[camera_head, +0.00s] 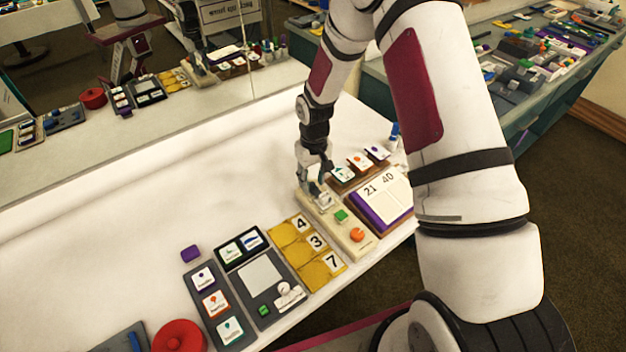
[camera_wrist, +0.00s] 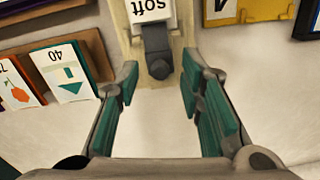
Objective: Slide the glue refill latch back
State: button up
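A cream panel (camera_head: 335,222) lies near the right part of the white table, with a green button and an orange knob on its near half. In the wrist view the end of this panel (camera_wrist: 125,45) shows a white card reading "soft" (camera_wrist: 151,11) and a dark grey piece with a rounded knob (camera_wrist: 158,62), which may be the latch. My gripper (camera_head: 316,188) is over the far end of the panel. In the wrist view my gripper (camera_wrist: 161,80) is open, its teal pads to either side of the knob and apart from it. No label names the glue refill.
Beside the panel are a purple-edged board reading "21 40" (camera_head: 381,193), a brown card rack (camera_head: 346,178) and a yellow number board (camera_head: 302,252). The rack also shows in the wrist view (camera_wrist: 95,45). A red round object (camera_head: 178,336) stands at the near left.

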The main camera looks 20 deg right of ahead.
jog(key=shift+f, duration=0.25)
grip_shut()
